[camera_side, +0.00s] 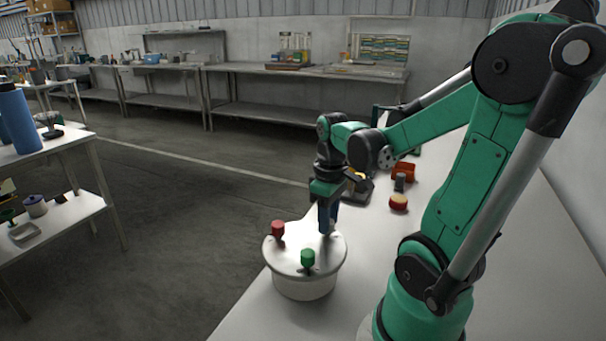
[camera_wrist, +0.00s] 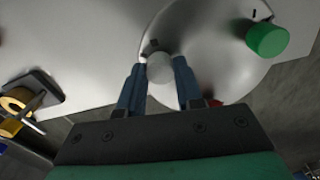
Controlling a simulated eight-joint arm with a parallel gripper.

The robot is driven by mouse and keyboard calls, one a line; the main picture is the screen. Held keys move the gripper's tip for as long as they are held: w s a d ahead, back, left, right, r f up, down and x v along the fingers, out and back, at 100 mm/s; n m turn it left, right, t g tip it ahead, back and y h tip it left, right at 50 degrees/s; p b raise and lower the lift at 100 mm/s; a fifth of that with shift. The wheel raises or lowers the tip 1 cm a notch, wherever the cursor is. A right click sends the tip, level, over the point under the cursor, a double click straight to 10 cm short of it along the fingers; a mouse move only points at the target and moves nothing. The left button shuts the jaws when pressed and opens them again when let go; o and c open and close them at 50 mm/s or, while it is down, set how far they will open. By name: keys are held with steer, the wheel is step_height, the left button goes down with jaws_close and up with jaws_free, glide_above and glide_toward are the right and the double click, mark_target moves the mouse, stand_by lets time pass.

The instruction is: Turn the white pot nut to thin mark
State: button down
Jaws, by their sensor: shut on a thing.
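The white pot (camera_side: 303,286) stands near the table's left edge in the side view, with a grey-white lid (camera_side: 290,256). A red knob (camera_side: 278,230) and a green knob (camera_side: 308,258) stand up from the lid. The white nut (camera_wrist: 160,68) shows in the wrist view between my blue fingers, near the lid's rim. My gripper (camera_side: 328,222) points down at the lid's back right and is shut on the white nut. The fingers mostly hide the nut in the side view. Small dark marks (camera_wrist: 153,43) lie on the lid beside the nut; which is the thin one I cannot tell.
A red and yellow round piece (camera_side: 398,203), a small dark item (camera_side: 400,183) and a red bin (camera_side: 404,171) stand on the table behind the pot. A dark holder with a yellow roll (camera_wrist: 16,99) lies near the pot. The white table (camera_side: 270,322) is clear in front.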

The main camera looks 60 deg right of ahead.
steer(key=m, duration=0.3)
steer(key=shift+m, duration=2.1)
steer(key=c, duration=0.6)
jaws_free()
steer(key=shift+r, duration=2.85)
